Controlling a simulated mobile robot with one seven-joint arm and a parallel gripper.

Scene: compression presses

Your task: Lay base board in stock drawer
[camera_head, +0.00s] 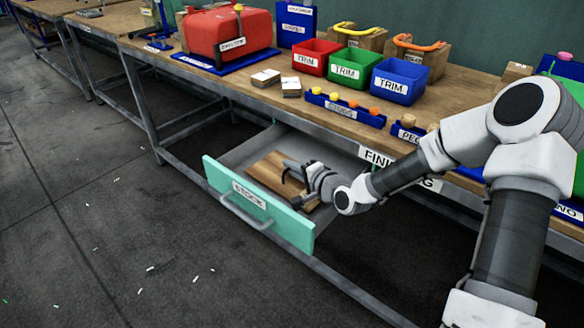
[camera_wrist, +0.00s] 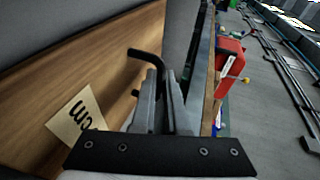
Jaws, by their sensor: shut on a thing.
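The stock drawer (camera_head: 247,203) is pulled open under the bench; its front is teal with a bar handle and a STOCK label. The base board (camera_head: 265,171), a brown wooden board, is inside the drawer's outline, with its right part hidden by my gripper. I cannot tell whether it touches the drawer floor. My gripper (camera_head: 296,170) is over the board, shut on a black bent handle at it. In the wrist view the board (camera_wrist: 70,70) fills the left, with a paper tag marked "cm", and the handle (camera_wrist: 146,54) passes between the fingers (camera_wrist: 163,95).
The bench top carries red, green and blue TRIM bins (camera_head: 352,69), a red press (camera_head: 226,38), small blocks (camera_head: 265,78) and a blue rack with yellow and orange knobs (camera_head: 345,109). The bench edge overhangs the drawer's back. The floor before the drawer is clear except for scraps.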

